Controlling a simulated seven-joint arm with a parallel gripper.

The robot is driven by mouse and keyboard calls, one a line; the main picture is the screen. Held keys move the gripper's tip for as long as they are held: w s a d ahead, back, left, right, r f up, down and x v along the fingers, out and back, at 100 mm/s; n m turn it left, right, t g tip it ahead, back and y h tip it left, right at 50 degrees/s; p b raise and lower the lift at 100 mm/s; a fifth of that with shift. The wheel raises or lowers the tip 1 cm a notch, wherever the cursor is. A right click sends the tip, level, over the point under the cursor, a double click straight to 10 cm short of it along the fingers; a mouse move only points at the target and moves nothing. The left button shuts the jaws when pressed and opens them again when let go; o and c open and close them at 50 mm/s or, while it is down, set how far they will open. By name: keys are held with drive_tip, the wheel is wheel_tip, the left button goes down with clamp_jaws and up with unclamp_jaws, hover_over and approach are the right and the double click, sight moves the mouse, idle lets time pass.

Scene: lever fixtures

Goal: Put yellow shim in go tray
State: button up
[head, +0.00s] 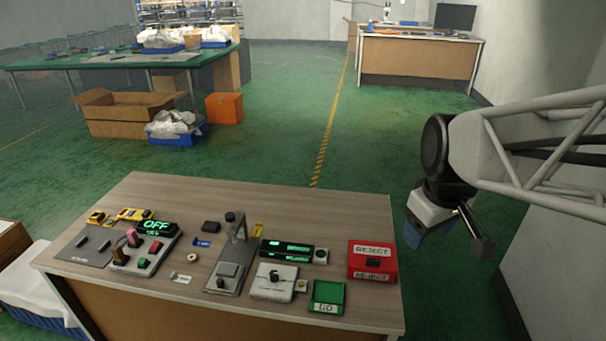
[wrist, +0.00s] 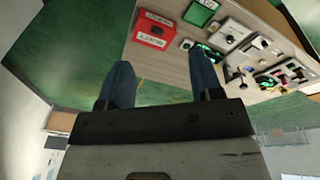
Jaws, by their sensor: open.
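A small flat yellow piece (head: 258,229), which looks like the yellow shim, lies on the table behind the black display with green readouts, just right of the lever press. The green go tray (head: 327,297) sits at the table's front edge, labelled GO, and looks empty. It also shows at the top of the wrist view (wrist: 200,12). My gripper (head: 447,243) is open and empty, in the air off the table's right side, away from the shim and tray. Its two blue fingers stand apart in the wrist view (wrist: 161,78). I cannot make out the shim in the wrist view.
A red reject bin (head: 371,261) stands right of the go tray, nearest my gripper. The lever press (head: 234,255) rises mid-table. A white dial box (head: 274,282) stands left of the tray. A control panel (head: 146,250) with an OFF display is at left. The back right tabletop is clear.

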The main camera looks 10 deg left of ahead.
drive_tip(key=w+a+f+n, duration=0.2)
drive_tip(key=w+a+n, duration=0.65)
drive_tip(key=w, duration=0.55)
drive_tip(key=n+g, duration=0.2)
drive_tip(key=n, duration=1.9)
hover_over(257, 230)
drive_tip(key=w, duration=0.2)
drive_tip(key=shift+m, duration=0.25)
drive_tip(key=f, duration=2.5)
drive_tip(key=shift+d+f, duration=0.15)
drive_tip(key=shift+d, duration=0.2)
drive_tip(key=shift+w+a+f, duration=0.1)
drive_tip(key=shift+a+f, duration=0.05)
drive_tip(key=shift+f, duration=1.3)
